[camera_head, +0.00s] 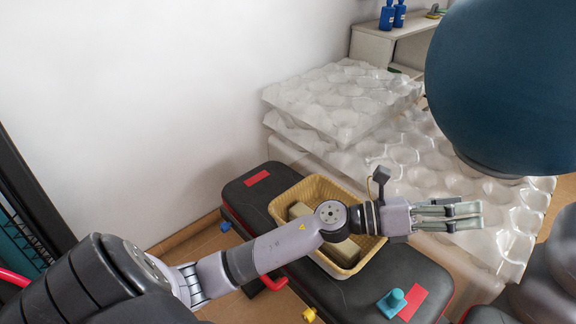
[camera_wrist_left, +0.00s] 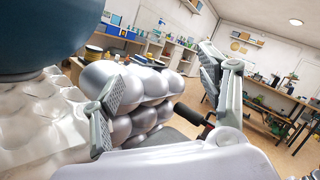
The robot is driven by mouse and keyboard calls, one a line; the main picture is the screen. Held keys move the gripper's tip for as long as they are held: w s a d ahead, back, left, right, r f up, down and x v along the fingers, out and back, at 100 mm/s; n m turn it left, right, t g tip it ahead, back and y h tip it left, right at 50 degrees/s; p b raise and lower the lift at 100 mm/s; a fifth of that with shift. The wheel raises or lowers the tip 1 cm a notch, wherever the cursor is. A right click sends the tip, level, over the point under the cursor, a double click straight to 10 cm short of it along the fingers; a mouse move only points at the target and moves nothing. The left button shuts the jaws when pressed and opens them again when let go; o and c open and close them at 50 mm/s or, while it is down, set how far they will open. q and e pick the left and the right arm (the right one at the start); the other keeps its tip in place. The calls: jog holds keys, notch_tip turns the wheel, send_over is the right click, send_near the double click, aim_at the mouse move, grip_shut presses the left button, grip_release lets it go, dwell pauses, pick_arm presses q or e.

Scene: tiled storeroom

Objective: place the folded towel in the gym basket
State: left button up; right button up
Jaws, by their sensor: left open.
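The gym basket (camera_head: 279,204) is a yellow woven tub on a black padded bench. A pale cream block-like thing, which looks like the folded towel (camera_head: 300,211), lies inside it. My left forearm crosses above the basket and hides its middle and part of the towel. My left gripper (camera_head: 480,215) is to the right of the basket, past its rim, pointing right. It is open and empty; its spread fingers also show in the left wrist view (camera_wrist_left: 162,88). Neither basket nor towel shows in that view. My right gripper is not in view.
The black bench (camera_head: 390,268) carries a teal knobbed object (camera_head: 392,303) near a red patch. Clear bumpy sheets (camera_head: 345,100) are stacked behind and right. A big dark blue ball (camera_head: 505,85) stands at upper right. Silver balls (camera_wrist_left: 150,85) are beyond the gripper.

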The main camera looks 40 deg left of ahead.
pick_arm(q)
jog(key=a+f+n+t+y, duration=0.2)
jog(key=a+n+t+y, duration=0.8)
jog(key=n, duration=1)
jog(key=s+a+f+n+g+y, duration=0.3)
jog(key=a+f+n+g+y, duration=0.3)
jog(key=f+n+y, duration=0.25)
jog(key=s+a+f+n+g, duration=0.2)
jog(key=s+f+n+g, duration=0.35)
jog(key=s+f, duration=0.35)
jog(key=s+d+f+n+g+h, duration=0.1)
jog(key=s+f+g, duration=0.2)
jog(key=s, duration=0.4)
jog(key=s+d+f+n+g+h, duration=0.1)
jog(key=s+f+g, duration=0.3)
jog(key=s, duration=0.4)
jog(key=shift+s+d+f+n, duration=0.3)
jog(key=shift+d+f+n, duration=0.15)
jog(key=shift+n, duration=0.35)
jog(key=shift+g, duration=0.25)
